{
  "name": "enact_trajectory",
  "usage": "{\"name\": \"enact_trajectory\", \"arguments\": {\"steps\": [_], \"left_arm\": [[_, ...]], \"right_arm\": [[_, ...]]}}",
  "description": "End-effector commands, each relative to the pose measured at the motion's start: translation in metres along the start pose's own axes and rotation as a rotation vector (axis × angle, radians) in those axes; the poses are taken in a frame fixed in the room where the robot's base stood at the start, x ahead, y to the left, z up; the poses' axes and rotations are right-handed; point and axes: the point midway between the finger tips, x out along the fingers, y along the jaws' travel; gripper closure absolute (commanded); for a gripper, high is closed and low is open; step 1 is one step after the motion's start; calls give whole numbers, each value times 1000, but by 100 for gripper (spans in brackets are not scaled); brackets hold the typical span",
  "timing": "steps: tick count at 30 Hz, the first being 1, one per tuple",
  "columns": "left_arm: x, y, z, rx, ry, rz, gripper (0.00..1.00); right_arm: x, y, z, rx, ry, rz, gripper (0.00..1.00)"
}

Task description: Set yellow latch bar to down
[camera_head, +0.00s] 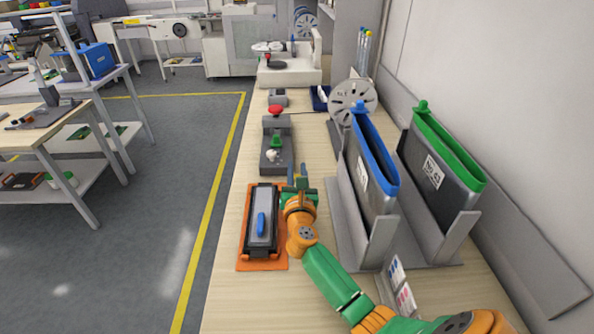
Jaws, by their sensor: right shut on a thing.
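My right gripper (297,177) reaches in over the bench from the lower right on its green and orange arm. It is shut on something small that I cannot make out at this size. It is beside the far right corner of a black-framed fixture (245,245) on an orange base, with a blue handle (261,223) on its grey lid. A grey block with a green knob (277,140) and a red knob (275,110) stands just beyond the gripper. I cannot pick out the yellow latch bar clearly; the gripper may hide it. My left gripper is not in view.
A grey rack (350,225) to the right of my arm holds a blue-rimmed bin (375,165) and a green-rimmed bin (440,160). A grey reel (352,98) stands behind them. The wall closes the right side. The bench's near left part (240,300) is bare.

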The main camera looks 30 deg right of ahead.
Motion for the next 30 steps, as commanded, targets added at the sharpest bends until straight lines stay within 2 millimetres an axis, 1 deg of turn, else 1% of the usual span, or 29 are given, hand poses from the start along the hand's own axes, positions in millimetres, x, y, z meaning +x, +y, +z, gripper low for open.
{"name": "enact_trajectory", "arguments": {"steps": [23,30], "left_arm": [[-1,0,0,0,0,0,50],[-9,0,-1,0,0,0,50]], "right_arm": [[0,0,-1,-7,2,-1,100],[0,8,4,-92,3,-1,100]]}}
